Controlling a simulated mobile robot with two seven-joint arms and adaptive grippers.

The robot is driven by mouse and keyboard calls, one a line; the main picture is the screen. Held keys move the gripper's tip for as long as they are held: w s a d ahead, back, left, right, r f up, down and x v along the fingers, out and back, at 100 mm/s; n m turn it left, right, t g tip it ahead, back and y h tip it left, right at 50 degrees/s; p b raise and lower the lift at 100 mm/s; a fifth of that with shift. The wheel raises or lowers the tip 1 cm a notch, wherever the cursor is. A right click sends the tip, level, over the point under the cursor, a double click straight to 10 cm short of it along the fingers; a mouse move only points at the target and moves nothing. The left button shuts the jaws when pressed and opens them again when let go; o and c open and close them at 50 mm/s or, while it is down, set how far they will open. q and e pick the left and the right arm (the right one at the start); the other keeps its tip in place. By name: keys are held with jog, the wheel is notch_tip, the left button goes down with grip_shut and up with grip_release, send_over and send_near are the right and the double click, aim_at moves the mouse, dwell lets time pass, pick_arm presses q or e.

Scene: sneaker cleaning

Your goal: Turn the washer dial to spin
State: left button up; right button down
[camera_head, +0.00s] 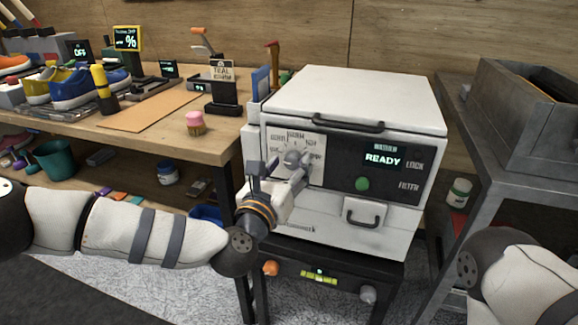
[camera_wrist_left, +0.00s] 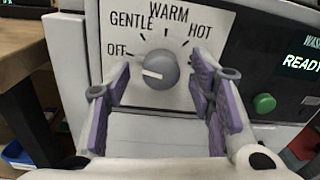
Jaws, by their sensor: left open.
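The white washer (camera_head: 352,92) stands in the middle of the head view, and its display (camera_head: 383,160) reads READY. Its round grey dial (camera_head: 293,158) sits on a pale label plate at the left of the front panel. In the left wrist view the dial (camera_wrist_left: 161,69) has a white mark pointing left, close to OFF. GENTLE, WARM and HOT show around it; any label at the lower right is hidden by a finger. My left gripper (camera_head: 280,172) is open, with its purple-padded fingers (camera_wrist_left: 160,78) on either side of the dial, apparently not touching it. My right gripper is out of view.
A green button (camera_head: 362,184) and a drawer handle (camera_head: 364,213) are right of the dial. A wooden bench (camera_head: 150,132) with shoes and tools stands left. A grey metal rack (camera_head: 493,160) stands close on the right. My right arm shows at lower right.

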pick_arm(q)
jog(key=shift+w, duration=0.15)
jog(key=c, duration=1.2)
jog(key=shift+o, duration=0.2)
